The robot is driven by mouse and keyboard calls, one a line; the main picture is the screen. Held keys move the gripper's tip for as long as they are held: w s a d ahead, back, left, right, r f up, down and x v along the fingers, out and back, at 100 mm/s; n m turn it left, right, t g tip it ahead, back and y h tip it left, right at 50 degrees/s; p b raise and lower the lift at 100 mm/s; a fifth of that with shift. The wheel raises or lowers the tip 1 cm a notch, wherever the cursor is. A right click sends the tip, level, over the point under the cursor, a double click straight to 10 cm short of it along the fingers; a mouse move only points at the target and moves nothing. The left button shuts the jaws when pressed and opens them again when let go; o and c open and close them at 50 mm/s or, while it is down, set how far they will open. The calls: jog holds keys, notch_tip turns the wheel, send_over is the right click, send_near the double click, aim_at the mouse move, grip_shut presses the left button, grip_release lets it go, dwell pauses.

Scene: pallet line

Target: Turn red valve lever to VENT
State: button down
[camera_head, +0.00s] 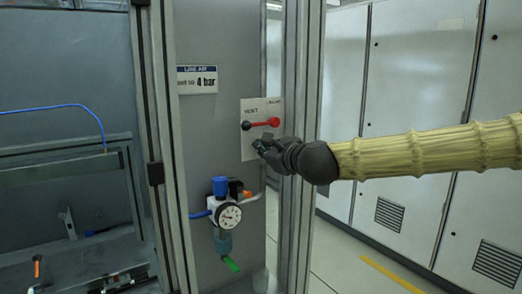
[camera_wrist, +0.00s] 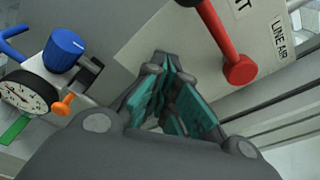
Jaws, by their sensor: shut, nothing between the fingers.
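The red valve lever (camera_head: 262,124) lies nearly level on a pale plate (camera_head: 247,148), with a black ball at its left end and a red round end at its right. The black ball is below the word VENT. In the wrist view the red lever (camera_wrist: 218,38) runs from the black ball at the top edge down to the red end. My gripper (camera_head: 260,147) is shut and empty, just below the lever. The wrist view shows the closed teal-padded fingers (camera_wrist: 166,62) beside the lever, apart from it.
A pressure gauge (camera_head: 229,215) with a blue knob (camera_head: 220,186) and an orange part (camera_wrist: 62,104) sits below the plate, left of my gripper. A metal post (camera_head: 299,80) stands right of the plate. A LINE AIR sign (camera_head: 197,86) hangs upper left.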

jog(key=b+v, duration=0.2)
jog(key=v, duration=0.8)
notch_tip(320, 180, down, 26)
jog(key=a+n+g+h, duration=0.2)
jog(key=n+g, duration=0.1)
jog(key=n, duration=0.2)
jog(key=s+d+f+n+g+h, duration=0.15)
jog(key=s+f, duration=0.25)
jog(key=f, duration=0.7)
jog(key=s+d+f+n+g+h, duration=0.1)
jog(key=s+f+n+g, duration=0.2)
jog(key=f, duration=0.8)
jog(key=s+d+f+n+g+h, duration=0.1)
jog(key=s+d+f+n, duration=0.25)
jog(key=s+f, duration=0.5)
jog(key=s+d+f+n+g+h, duration=0.15)
jog(key=s+d+f, duration=0.25)
jog(key=s+f, duration=0.4)
jog(key=s+d+f+n+g+h, duration=0.1)
jog(key=s+d+f+n, duration=0.3)
jog(key=s, duration=0.5)
jog(key=s+d+f+n+g, duration=0.3)
jog(key=s+d+f, duration=0.3)
jog(key=s+d, duration=0.2)
jog(key=shift+s+f+n+h, duration=0.4)
jog(key=shift+s+n, duration=0.1)
jog(key=shift+n, duration=0.15)
